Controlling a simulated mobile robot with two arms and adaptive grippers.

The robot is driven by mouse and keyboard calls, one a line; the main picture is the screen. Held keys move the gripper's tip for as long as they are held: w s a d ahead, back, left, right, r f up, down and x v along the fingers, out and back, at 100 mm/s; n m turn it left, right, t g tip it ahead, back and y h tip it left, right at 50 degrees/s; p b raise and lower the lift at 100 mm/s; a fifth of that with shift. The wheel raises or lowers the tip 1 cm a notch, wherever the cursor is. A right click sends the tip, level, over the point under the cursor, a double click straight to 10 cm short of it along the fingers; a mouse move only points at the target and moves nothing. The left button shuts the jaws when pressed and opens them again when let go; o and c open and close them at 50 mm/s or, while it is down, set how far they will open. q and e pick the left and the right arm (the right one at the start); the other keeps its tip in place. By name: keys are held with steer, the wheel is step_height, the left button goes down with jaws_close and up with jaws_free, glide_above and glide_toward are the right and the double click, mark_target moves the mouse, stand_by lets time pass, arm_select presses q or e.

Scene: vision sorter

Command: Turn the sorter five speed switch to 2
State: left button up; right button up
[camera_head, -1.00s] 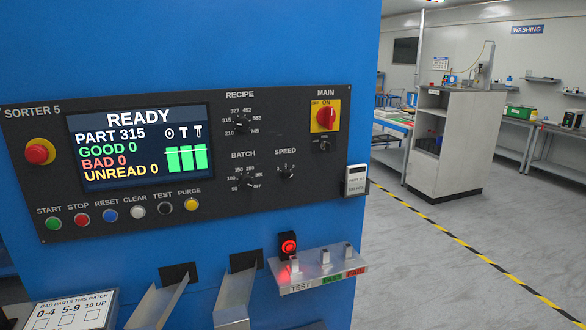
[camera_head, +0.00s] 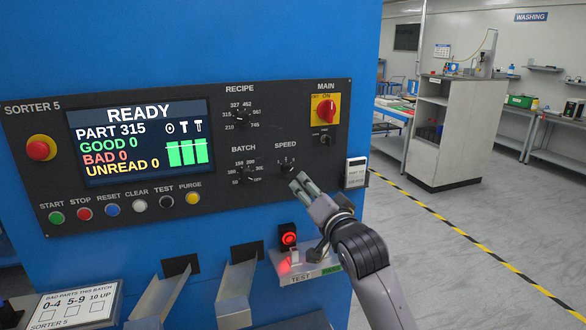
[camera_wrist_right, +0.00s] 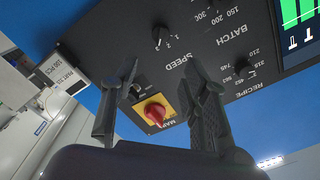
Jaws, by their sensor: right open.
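The speed switch (camera_head: 286,170) is a small black knob on the dark control panel (camera_head: 225,200), under the SPEED label. It also shows near the top of the right wrist view (camera_wrist_right: 159,36), with small numbers beside it. I cannot surely tell which number it points to. My right gripper (camera_head: 301,182) is just below and right of the switch in the head view, apart from it. In the right wrist view its two fingers (camera_wrist_right: 168,78) are spread and empty, with the switch beyond them. My left gripper is out of view.
The batch knob (camera_head: 246,173) sits left of the speed switch and the recipe knob (camera_head: 243,118) above it. The red main switch (camera_head: 325,109) is up and right. A test shelf with a red-lit button (camera_head: 289,238) juts out below. A small white box (camera_head: 356,172) is at the panel's right edge.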

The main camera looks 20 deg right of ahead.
mark_target(291, 170)
steer(key=w+p, duration=0.1)
steer(key=w, duration=0.2)
steer(key=w+p, duration=0.1)
steer(key=w, duration=0.3)
steer(key=w+p, duration=0.1)
steer(key=w, duration=0.3)
steer(key=shift+w+a, duration=0.25)
steer(key=shift+c, duration=0.2)
jaws_close()
